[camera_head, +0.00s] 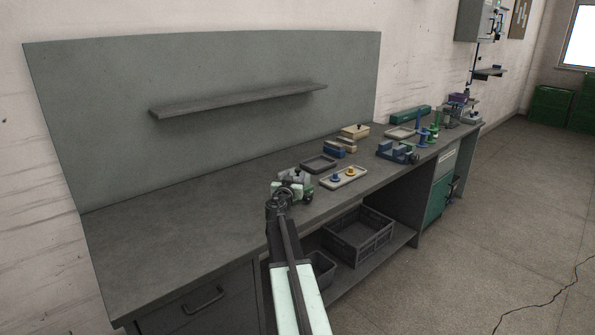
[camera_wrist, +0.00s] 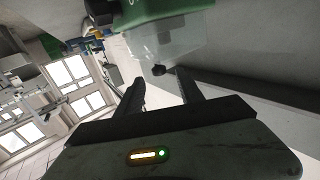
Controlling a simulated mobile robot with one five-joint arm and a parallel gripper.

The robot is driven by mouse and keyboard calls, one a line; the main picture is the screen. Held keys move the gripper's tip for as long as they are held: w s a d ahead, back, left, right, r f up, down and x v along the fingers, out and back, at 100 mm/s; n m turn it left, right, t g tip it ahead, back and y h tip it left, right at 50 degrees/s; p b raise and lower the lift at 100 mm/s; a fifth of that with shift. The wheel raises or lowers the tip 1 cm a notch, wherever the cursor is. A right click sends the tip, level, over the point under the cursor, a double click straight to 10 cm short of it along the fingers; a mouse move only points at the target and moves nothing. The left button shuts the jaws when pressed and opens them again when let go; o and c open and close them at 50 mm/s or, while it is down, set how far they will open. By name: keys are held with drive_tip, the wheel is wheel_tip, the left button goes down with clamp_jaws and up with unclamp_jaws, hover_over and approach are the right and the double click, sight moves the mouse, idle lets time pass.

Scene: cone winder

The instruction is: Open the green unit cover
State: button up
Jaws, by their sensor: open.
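In the wrist view a green unit (camera_wrist: 125,16) sits at the top of the picture, with a clear, see-through cover (camera_wrist: 170,38) on it. A small dark knob (camera_wrist: 159,70) stands out from the cover's near edge. My gripper (camera_wrist: 158,84) is open, with one finger on each side of the knob's line. I cannot tell whether either finger touches the knob. The cover looks shut against the green body. In the head view my gripper (camera_head: 284,188) is over the front of the workbench, and my wrist hides much of what is there.
On the grey workbench (camera_head: 190,215) a tray with yellow and blue pieces (camera_head: 343,177) lies right of my gripper. A dark tray (camera_head: 319,164) and a blue fixture (camera_head: 397,152) stand farther back. A shelf (camera_head: 240,99) is on the back panel. The bench's left part is clear.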

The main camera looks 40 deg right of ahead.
sight(297, 171)
drive_tip(key=x, duration=0.5)
drive_tip(key=shift+w+d, duration=0.15)
drive_tip(key=shift+d, duration=0.2)
clamp_jaws()
idle(0.9)
